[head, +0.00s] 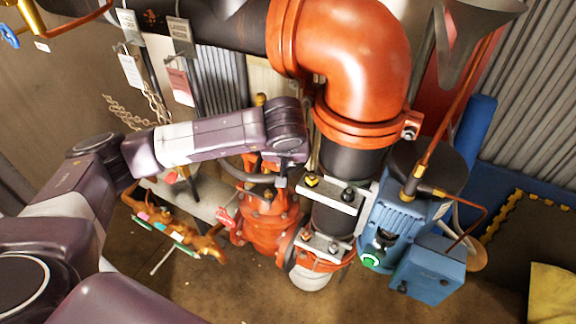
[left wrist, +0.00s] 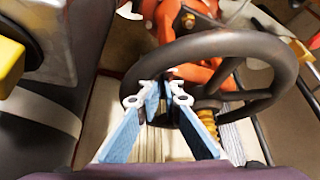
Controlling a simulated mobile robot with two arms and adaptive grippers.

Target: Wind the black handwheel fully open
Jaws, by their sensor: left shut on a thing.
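The black handwheel (left wrist: 283,80) fills the upper middle of the left wrist view, with its rim, spokes and a brass-coloured threaded stem showing. In the head view only part of its dark rim (head: 240,174) shows; my left wrist hides much of the rest. It sits over the orange-red valve body (head: 268,228). My left gripper (left wrist: 160,92) has its blue fingers closed on the near left part of the rim. In the head view it is mostly hidden under the wrist. My right gripper is in neither view.
A large orange pipe elbow (head: 350,55) and vertical black pipe stand right of my left wrist. A blue motor pump (head: 400,220) is beyond it. Tags (head: 130,70) and a chain (head: 128,112) hang at upper left.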

